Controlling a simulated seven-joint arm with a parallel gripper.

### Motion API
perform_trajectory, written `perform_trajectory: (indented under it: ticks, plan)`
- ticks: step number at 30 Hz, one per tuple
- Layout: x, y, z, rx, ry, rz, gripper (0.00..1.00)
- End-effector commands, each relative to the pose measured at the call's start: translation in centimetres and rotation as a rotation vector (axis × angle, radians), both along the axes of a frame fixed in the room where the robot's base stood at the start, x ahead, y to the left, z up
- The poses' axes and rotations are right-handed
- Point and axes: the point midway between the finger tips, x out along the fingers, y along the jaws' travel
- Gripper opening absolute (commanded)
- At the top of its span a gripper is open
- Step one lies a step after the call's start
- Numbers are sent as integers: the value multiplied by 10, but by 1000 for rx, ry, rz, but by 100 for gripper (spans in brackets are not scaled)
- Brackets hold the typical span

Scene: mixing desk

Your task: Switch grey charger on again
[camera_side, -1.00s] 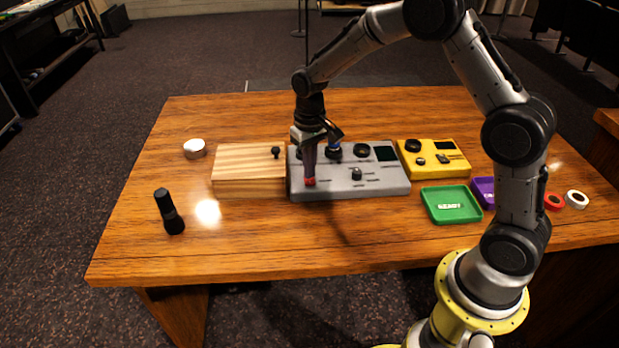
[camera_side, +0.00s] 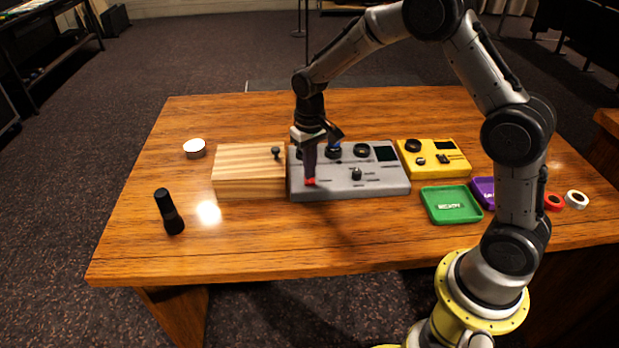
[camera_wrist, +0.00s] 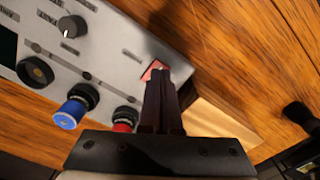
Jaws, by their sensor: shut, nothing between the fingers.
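The grey charger (camera_side: 385,187) is a flat grey box in the middle of the table, with several knobs and a dark display on top. A red switch (camera_side: 310,182) sits at its front left corner. My gripper (camera_side: 310,174) points down over this corner, its fingers shut and empty, the tips at the red switch. In the wrist view the shut fingertips (camera_wrist: 160,72) overlap the red switch (camera_wrist: 151,69) and hide part of it. I cannot tell whether they press it or which way it is tipped.
A wooden block (camera_side: 245,165) with a small black knob adjoins the charger's left side. A yellow box (camera_side: 450,170) stands to the right, with a green tray (camera_side: 435,213) and a purple tray (camera_side: 482,186) in front. The front middle is clear.

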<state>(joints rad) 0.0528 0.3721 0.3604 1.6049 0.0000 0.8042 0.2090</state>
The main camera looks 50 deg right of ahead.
Motion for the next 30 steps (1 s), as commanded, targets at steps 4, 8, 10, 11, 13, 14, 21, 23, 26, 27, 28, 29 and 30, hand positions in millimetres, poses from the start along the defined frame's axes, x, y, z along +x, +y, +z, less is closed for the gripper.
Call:
perform_trajectory:
  ticks: [4,8,10,11,13,14,21,23,26,27,28,29,30]
  plan:
    - [0,0,-2,0,1,0,0]
    - [0,0,-4,0,1,0,0]
    - [0,0,-5,0,1,0,0]
    - [0,0,-6,0,1,0,0]
    - [0,0,-7,0,1,0,0]
    - [0,0,-7,0,1,0,0]
    - [0,0,-10,0,0,0,0]
    - [0,0,-11,0,0,0,0]
    - [0,0,-12,0,0,0,0]
    - [0,0,-13,0,0,0,0]
    - [0,0,-13,0,0,0,0]
    - [0,0,-14,0,0,0,0]
    - [0,0,-14,0,0,0,0]
